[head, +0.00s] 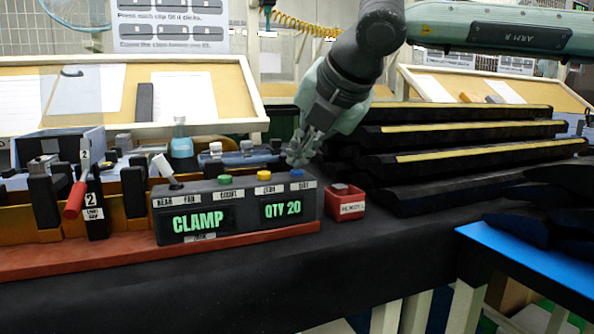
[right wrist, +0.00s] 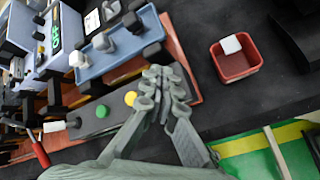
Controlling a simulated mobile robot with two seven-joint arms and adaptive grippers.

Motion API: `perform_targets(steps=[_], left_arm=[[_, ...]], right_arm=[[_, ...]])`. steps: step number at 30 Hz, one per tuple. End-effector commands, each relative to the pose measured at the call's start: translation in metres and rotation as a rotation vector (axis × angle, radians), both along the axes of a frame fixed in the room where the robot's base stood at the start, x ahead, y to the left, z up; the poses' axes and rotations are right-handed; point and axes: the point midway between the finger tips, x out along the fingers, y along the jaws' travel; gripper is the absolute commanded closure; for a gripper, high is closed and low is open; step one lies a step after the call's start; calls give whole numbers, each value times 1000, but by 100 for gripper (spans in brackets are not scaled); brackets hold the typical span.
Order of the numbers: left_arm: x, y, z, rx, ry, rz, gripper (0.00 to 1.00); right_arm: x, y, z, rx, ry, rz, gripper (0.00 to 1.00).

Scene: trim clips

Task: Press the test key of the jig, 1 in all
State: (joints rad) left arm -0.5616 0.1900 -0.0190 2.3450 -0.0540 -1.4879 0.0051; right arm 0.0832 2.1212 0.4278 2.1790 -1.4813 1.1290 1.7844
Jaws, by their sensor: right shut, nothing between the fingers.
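The jig's dark control box (head: 237,209) stands at the table front and shows CLAMP and QTY 20 in green. On its top are a green key (head: 225,180), a yellow key (head: 264,176) and a blue key (head: 297,173) with small labels, not clearly readable. My right gripper (head: 299,158) is shut and empty, pointing down just above the blue key; I cannot tell whether it touches. In the right wrist view the gripper (right wrist: 163,84) covers the box end beyond the yellow key (right wrist: 130,98), and the blue key is hidden. The left gripper is out of view.
A small red bin (head: 346,208) with a grey piece inside stands right of the box. A red-handled lever (head: 75,200) is at the left. Black trim strips (head: 460,155) are stacked at the right. The dark table front (head: 300,270) is clear.

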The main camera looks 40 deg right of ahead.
Motion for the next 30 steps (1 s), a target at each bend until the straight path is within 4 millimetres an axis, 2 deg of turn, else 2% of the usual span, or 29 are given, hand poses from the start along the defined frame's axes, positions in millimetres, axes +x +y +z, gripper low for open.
perform_targets(steps=[23,30], left_arm=[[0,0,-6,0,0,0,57],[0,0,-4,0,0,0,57]], right_arm=[[0,0,-4,0,1,0,100],[0,0,3,0,1,-1,100]])
